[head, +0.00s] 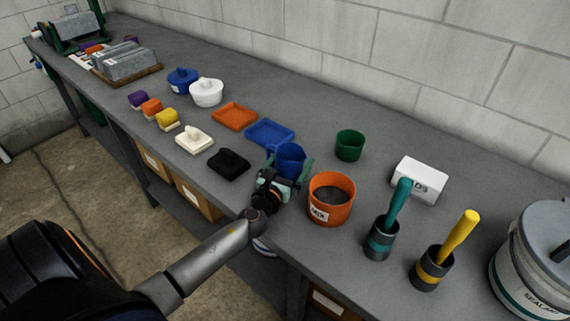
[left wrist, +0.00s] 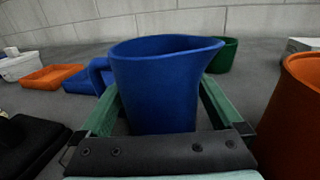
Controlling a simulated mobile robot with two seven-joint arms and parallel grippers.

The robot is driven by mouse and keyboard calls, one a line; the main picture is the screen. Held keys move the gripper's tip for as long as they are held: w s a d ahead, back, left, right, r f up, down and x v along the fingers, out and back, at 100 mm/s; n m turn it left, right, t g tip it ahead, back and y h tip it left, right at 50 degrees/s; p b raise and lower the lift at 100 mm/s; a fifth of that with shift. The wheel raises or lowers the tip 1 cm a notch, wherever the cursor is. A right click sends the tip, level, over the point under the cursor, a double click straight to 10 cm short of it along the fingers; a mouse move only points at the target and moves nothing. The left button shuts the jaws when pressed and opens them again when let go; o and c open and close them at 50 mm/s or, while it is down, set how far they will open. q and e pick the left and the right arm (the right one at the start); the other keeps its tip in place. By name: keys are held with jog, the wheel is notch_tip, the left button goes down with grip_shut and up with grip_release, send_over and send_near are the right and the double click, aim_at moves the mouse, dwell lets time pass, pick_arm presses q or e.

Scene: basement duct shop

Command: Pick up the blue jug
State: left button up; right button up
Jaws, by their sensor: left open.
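The blue jug (head: 290,160) stands upright on the grey bench, partly hidden by my left gripper (head: 289,168) in the head view. In the left wrist view the blue jug (left wrist: 158,88) fills the middle, with its spout to the right and its handle to the left. The green fingers of my left gripper (left wrist: 160,105) are open, one on each side of the jug. I cannot tell whether either finger touches it. My right gripper is not in view.
An orange bucket (head: 331,205) stands close on the right of the jug. A green cup (head: 349,145) is behind, a blue tray (head: 269,133) behind left, and a black object (head: 228,163) on the left. Two dark pots with handles, one teal (head: 382,242), stand further right.

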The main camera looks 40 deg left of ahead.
pick_arm(q)
jog(key=shift+w, duration=0.35)
jog(key=c, duration=1.2)
